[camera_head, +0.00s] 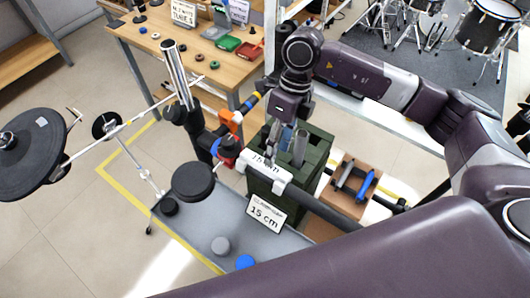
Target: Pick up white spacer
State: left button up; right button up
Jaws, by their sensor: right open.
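I cannot pick out the white spacer with certainty. A small pale ring (156,36) lies on the wooden table at the upper left, too small to identify. A white labelled block (268,171) sits at the black bar in front of the green bin. My right gripper (286,140) is open and points down at the green bin (268,186). Its fingertips are near the bin's opening, among grey upright shapes, so what lies between them is hard to see. My left gripper is not in view.
The wooden table (128,34) holds several small rings and red and green trays. A drum pad stand (130,122) is at the left. A brown box (344,204) with tools stands right of the bin.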

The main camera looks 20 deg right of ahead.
aim_at(264, 170)
jog(key=shift+s+a+f+p, duration=0.35)
jog(key=shift+f+p, duration=0.1)
jog(key=shift+f, duration=0.15)
jog(key=shift+s+a+f+p, duration=0.2)
jog(key=shift+s+f+p, duration=0.1)
jog(key=shift+f+p, duration=0.25)
jog(key=x, duration=0.2)
jog(key=p+x, duration=0.1)
jog(key=shift+w+f, duration=0.25)
jog(key=shift+f, duration=0.35)
jog(key=c, duration=0.7)
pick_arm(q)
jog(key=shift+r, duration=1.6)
pick_arm(e)
jog(key=shift+r, duration=0.1)
grip_shut()
